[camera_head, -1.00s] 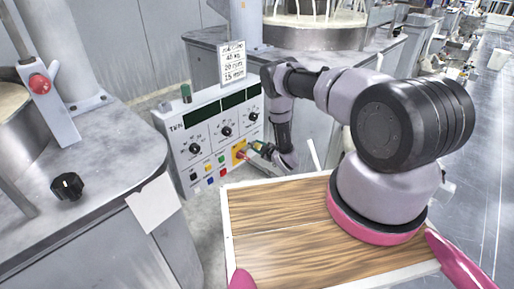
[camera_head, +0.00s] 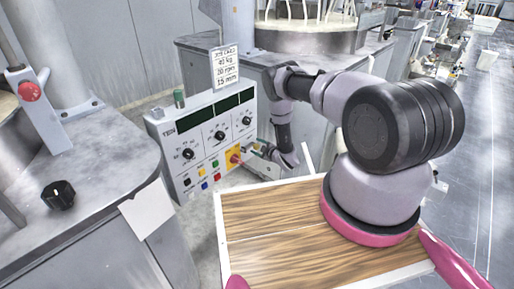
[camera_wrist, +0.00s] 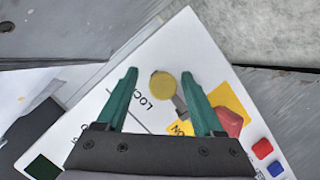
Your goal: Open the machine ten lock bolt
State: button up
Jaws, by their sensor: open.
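Machine ten's control box (camera_head: 204,146) stands left of my arm in the head view, marked TEN, with dials and coloured buttons. In the wrist view its white panel (camera_wrist: 198,48) bears the letters LOCK beside the lock bolt (camera_wrist: 162,85), which has a round yellow head and a grey shank. My gripper (camera_wrist: 159,74) is open, its two green fingers on either side of the bolt head. I cannot tell the depth gap or any contact. A yellow plate (camera_head: 234,153) with a red knob shows at the panel's lower right; the red knob (camera_wrist: 230,121) is by the right finger in the wrist view.
A wooden-topped tray (camera_head: 270,236) with a white rim lies below my arm. A grey machine table (camera_head: 95,180) with a black knob (camera_head: 59,195) stands at left. A sign (camera_head: 225,68) rises above the box. Open floor lies at right.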

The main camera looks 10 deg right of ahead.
jog(key=v, duration=1)
jog(key=shift+s, duration=0.2)
jog(key=shift+d, duration=0.1)
